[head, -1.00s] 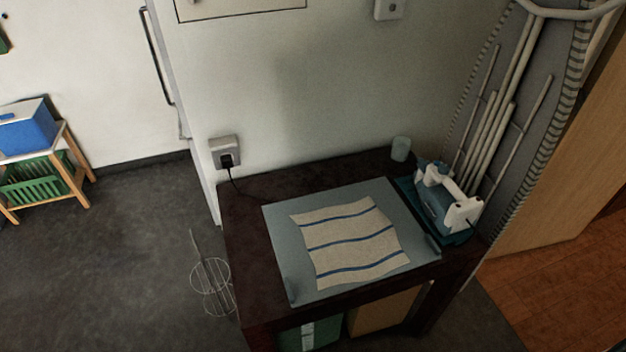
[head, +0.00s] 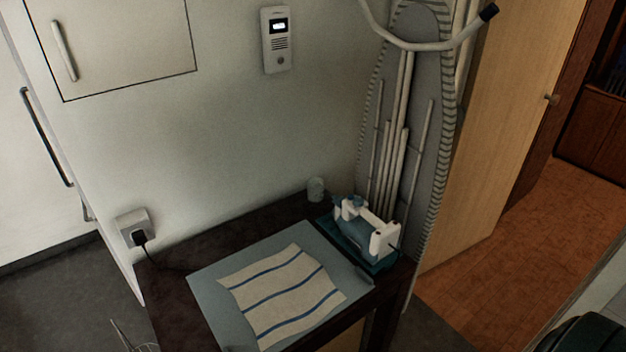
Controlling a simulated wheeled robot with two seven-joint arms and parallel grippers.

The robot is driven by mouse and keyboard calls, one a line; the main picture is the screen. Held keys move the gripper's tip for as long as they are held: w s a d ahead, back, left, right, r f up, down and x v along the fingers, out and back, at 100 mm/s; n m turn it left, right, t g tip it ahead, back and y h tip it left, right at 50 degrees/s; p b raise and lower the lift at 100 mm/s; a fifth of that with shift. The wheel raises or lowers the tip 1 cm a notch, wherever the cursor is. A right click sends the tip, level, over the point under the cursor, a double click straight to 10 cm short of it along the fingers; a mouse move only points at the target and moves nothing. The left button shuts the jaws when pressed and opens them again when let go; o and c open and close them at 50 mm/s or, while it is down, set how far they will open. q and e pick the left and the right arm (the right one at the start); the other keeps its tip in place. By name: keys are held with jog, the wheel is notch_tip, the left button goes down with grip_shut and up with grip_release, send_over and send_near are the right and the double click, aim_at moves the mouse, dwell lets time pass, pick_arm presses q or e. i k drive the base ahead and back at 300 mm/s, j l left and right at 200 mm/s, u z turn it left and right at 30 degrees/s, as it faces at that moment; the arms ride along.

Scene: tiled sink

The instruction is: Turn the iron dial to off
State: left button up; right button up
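The iron (head: 367,229) is white and blue-teal and rests on a teal stand (head: 384,262) at the back right of a dark table (head: 179,301). Its dial is too small to make out. Neither of my grippers is in the head view.
A grey mat (head: 208,290) with a striped cloth (head: 282,295) lies left of the iron. A small cup (head: 316,189) stands behind it. A folded ironing board (head: 411,75) leans behind the table. A plug sits in a wall socket (head: 134,228). A wooden door (head: 510,130) stands at right.

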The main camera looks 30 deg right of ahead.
aim_at(358, 201)
jog(key=z, duration=1.25)
